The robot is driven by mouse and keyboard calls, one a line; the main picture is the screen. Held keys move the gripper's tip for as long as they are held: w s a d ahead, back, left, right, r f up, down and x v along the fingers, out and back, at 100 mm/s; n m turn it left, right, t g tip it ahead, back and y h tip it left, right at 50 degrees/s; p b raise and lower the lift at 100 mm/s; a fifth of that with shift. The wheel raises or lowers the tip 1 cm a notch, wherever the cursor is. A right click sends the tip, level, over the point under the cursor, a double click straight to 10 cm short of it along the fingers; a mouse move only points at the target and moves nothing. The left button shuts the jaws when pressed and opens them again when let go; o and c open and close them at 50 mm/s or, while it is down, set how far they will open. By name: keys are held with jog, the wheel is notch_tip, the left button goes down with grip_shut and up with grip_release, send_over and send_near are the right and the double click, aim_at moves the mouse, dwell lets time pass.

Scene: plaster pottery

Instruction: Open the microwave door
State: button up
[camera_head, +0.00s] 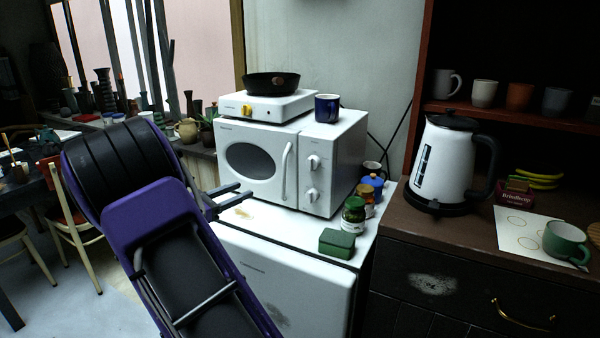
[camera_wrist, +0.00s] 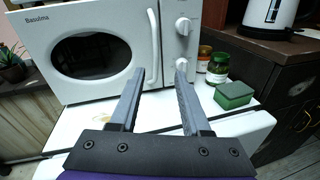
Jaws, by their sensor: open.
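The white microwave (camera_head: 322,146) stands on a white low fridge, with its door (camera_head: 247,163) shut. The door has a dark oval window and a curved vertical white handle (camera_head: 286,171) at its right edge, left of two round knobs. My gripper (camera_head: 245,194) is open and empty, in front of the door at about its lower part. In the wrist view the microwave (camera_wrist: 100,45) fills the upper part, and the handle (camera_wrist: 154,45) shows beyond and between the two fingers of my gripper (camera_wrist: 157,82). The fingers appear apart from the handle.
A hot plate (camera_head: 268,106) with a black pan (camera_head: 271,84) and a blue mug (camera_head: 327,108) stand on the microwave. Jars (camera_head: 353,216) and a green sponge (camera_head: 337,243) lie right on the white fridge (camera_head: 285,275). A kettle (camera_head: 442,165) stands on the dark cabinet.

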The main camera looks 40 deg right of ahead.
aim_at(284, 176)
jog(key=shift+n+t, duration=0.3)
jog(key=shift+n, duration=0.6)
jog(key=w+d, duration=0.1)
jog(key=d, duration=0.5)
jog(key=w+d+f+b, duration=0.1)
jog(key=d, duration=0.5)
jog(key=w+d, duration=0.2)
jog(key=d, duration=0.4)
jog(key=shift+f, duration=0.4)
jog(key=shift+c, duration=0.2)
grip_shut()
